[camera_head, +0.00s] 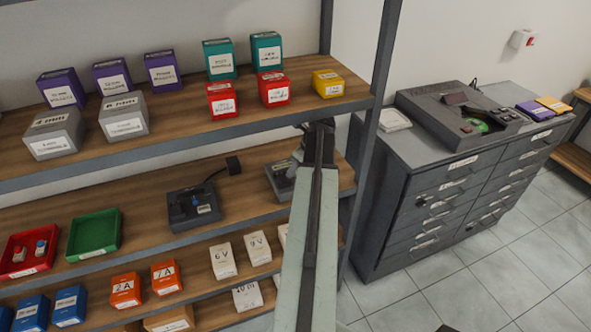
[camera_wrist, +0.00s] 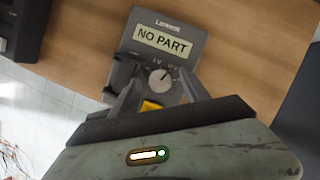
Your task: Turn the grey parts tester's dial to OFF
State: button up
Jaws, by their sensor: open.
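The grey parts tester (camera_wrist: 170,30) lies on the wooden shelf in the wrist view, its screen reading "NO PART". Its round dial (camera_wrist: 161,79) sits below the screen with small markings around it. The dial's pale pointer seems to lean up and to the right; the markings are too small to read. My gripper (camera_wrist: 157,88) is open, with one dark finger on each side of the dial. I cannot tell whether the fingers touch it. In the head view the tester (camera_head: 279,184) is on the middle shelf, partly hidden by my arm, and my gripper (camera_head: 303,152) is over it.
A dark device (camera_head: 193,207) with a cable stands left of the tester. Red (camera_head: 30,250) and green (camera_head: 94,233) trays are farther left. The upper shelf (camera_head: 170,135) holds boxes above my gripper. A shelf post (camera_head: 372,110) and drawer cabinet (camera_head: 445,195) stand right.

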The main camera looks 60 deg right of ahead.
jog(key=shift+f, duration=0.2)
grip_shut()
jog(key=shift+n, duration=0.4)
jog(key=n+y, duration=0.1)
jog(key=n, duration=0.3)
jog(key=shift+w+d+y, duration=0.1)
jog(key=shift+d+y, duration=0.1)
jog(key=shift+y, duration=0.2)
jog(key=n, duration=0.2)
jog(key=n+g+y, duration=0.1)
jog(key=n, duration=0.1)
jog(key=shift+d+n+y, duration=0.1)
jog(key=shift+n+y, duration=0.2)
jog(key=n, duration=0.2)
jog(key=n+g, duration=0.1)
jog(key=n, duration=0.1)
jog(key=shift+w+g+y, duration=0.15)
jog(key=shift+g+y, duration=0.15)
jog(key=shift+y, duration=0.1)
jog(key=shift+n+g+y, duration=0.3)
jog(key=shift+n+g, duration=0.4)
jog(key=shift+n, duration=1.5)
